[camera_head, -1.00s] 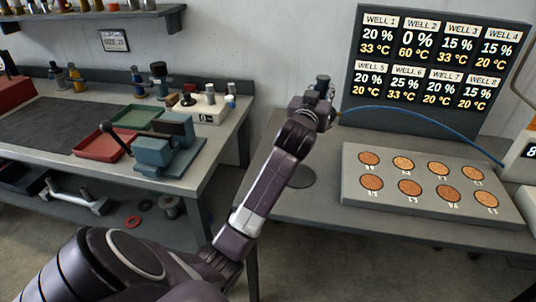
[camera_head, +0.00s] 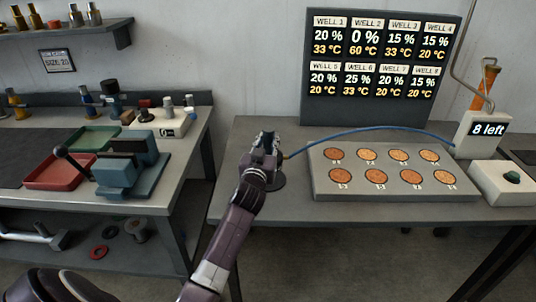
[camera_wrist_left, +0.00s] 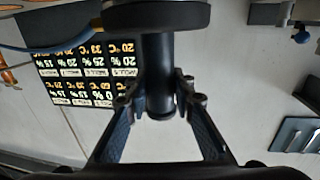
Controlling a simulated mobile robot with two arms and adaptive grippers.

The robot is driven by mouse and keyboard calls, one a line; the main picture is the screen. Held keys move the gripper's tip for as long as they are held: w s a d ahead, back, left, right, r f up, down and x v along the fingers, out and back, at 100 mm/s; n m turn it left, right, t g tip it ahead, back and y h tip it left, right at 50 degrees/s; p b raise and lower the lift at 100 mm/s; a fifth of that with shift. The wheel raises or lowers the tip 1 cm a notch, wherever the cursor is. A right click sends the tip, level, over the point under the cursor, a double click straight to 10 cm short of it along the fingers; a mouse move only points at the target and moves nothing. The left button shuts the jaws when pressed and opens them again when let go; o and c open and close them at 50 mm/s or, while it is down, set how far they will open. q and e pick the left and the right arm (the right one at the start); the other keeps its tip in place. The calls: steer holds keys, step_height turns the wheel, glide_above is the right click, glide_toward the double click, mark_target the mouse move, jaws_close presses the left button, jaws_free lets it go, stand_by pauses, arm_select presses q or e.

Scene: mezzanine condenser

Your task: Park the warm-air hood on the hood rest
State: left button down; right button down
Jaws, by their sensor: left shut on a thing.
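My left gripper (camera_head: 265,138) is shut on the handle (camera_wrist_left: 158,75) of the warm-air hood, a dark upright cylinder between the fingers in the left wrist view. The hood's wide dark round part (camera_wrist_left: 155,16) shows at the top edge of that view, partly cut off. In the head view the hood is mostly hidden by my gripper and wrist. A dark round disc (camera_head: 277,184), which looks like the hood rest, lies on the bench top, partly covered by my left wrist. I cannot tell whether the hood touches it. My right gripper is not in view.
A blue hose (camera_head: 372,129) runs from beside my gripper to the dispenser box (camera_head: 482,133). The grey well block (camera_head: 385,186) stands right of my gripper, before the display board (camera_head: 380,70). A left bench (camera_head: 185,150) holds trays and a press.

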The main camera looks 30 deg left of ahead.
mark_target(268, 152)
arm_select(q)
step_height(268, 152, down, 4)
steer(key=shift+r, duration=0.1)
steer(key=shift+f, duration=0.55)
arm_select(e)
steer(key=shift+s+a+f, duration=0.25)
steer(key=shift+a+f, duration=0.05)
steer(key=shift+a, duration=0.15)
arm_select(q)
steer(key=shift+b, duration=0.3)
steer(key=shift+f, duration=0.15)
steer(key=c, duration=1.7)
jaws_free()
steer(key=shift+f, duration=0.1)
steer(key=shift+o, duration=0.2)
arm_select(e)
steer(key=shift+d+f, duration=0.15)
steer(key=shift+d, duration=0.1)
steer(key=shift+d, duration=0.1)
